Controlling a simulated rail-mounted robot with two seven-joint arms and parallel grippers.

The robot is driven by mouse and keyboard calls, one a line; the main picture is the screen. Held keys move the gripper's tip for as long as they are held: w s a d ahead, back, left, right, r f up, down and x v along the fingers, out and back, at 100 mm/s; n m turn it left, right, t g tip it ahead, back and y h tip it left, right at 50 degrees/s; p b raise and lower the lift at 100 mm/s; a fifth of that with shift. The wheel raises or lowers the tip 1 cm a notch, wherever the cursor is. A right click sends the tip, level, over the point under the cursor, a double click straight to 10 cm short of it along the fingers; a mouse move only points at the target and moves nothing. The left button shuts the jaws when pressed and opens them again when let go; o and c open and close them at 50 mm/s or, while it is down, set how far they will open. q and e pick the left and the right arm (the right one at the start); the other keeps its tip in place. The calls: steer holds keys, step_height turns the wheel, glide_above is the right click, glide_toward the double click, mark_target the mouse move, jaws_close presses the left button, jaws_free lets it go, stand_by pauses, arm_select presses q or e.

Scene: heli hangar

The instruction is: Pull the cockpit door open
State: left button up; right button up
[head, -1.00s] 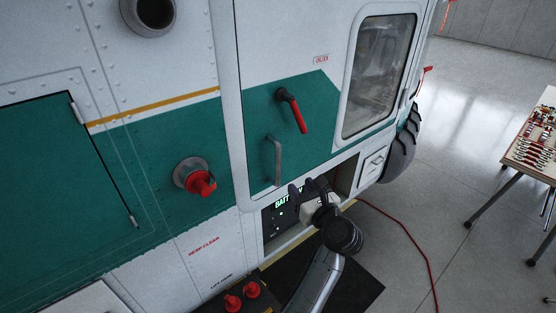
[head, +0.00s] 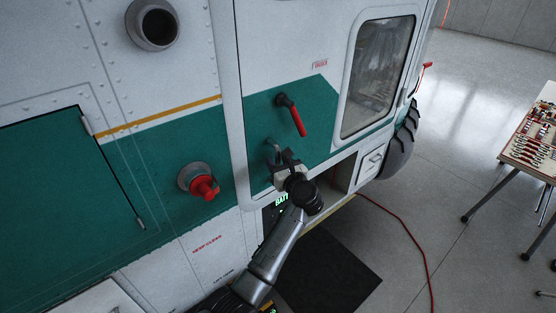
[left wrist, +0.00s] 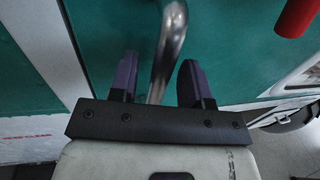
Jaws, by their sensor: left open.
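The cockpit door (head: 280,50) is white and green with a window, and it looks closed. A grey metal bar handle (head: 272,147) stands upright on its green part; my gripper hides its lower end. A red-gripped lever (head: 298,120) on a black pivot slants down above the handle. My left gripper (head: 284,160) is at the handle, jaws open. In the left wrist view, the bar handle (left wrist: 171,40) runs between the two dark fingers of my left gripper (left wrist: 158,70), with a gap on each side. My right gripper is in neither view.
A red knob (head: 204,187) sticks out of the green panel left of the door. A lit panel (head: 281,200) is partly hidden below my gripper. A red cable (head: 410,240) lies on the floor. A table with tools (head: 530,145) stands at the right.

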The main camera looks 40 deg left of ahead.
arm_select(q)
steer(key=shift+w+a, duration=0.1)
steer(key=shift+a, duration=0.1)
steer(key=shift+c, duration=0.2)
jaws_close()
stand_by(0.4)
